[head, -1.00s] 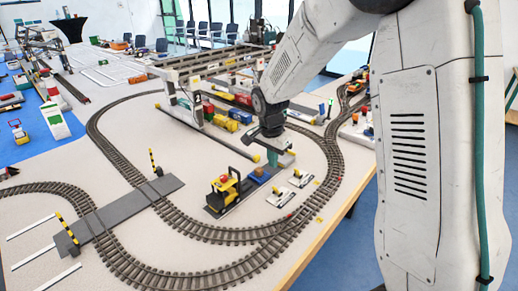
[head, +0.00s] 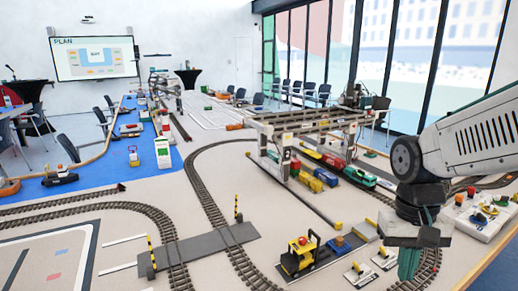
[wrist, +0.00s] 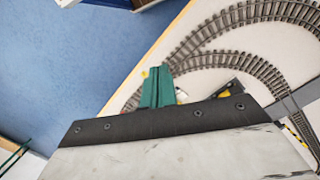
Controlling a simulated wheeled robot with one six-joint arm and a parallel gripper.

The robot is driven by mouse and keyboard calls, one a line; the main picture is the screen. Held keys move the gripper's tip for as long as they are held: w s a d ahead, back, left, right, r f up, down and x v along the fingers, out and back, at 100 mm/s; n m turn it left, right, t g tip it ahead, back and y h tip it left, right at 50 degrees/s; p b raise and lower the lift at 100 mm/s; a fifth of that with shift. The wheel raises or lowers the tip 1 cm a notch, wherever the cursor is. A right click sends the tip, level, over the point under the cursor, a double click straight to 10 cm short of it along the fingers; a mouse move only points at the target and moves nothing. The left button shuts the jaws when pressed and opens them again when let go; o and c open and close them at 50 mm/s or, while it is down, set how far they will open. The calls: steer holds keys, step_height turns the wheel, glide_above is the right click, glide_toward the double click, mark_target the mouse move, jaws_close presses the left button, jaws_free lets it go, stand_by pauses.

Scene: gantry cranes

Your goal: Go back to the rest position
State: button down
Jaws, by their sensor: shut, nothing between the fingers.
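My gripper (head: 409,262) hangs at the lower right of the head view, above the right side of the layout table. Its green fingers are together and nothing shows between them. In the wrist view the green fingers (wrist: 157,88) stick out past a dark plate, over the table's edge. The yellow and black locomotive (head: 299,256) stands on the table to the left of my gripper, apart from it.
A gantry crane (head: 305,122) spans colourful wagons (head: 313,177) behind my gripper. Curved track (head: 215,205) and a grey crossing (head: 205,248) lie to the left. The blue floor (wrist: 55,75) is open beyond the table's edge (wrist: 150,52).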

steer(key=s+r+n+t, duration=0.1)
steer(key=s+r+t, duration=0.2)
steer(key=s, duration=0.8)
steer(key=shift+a+r+n, duration=0.3)
steer(key=shift+r+n, duration=0.1)
steer(key=shift+r, duration=0.8)
steer(key=c, duration=2.1)
jaws_free()
steer(key=shift+c, duration=0.2)
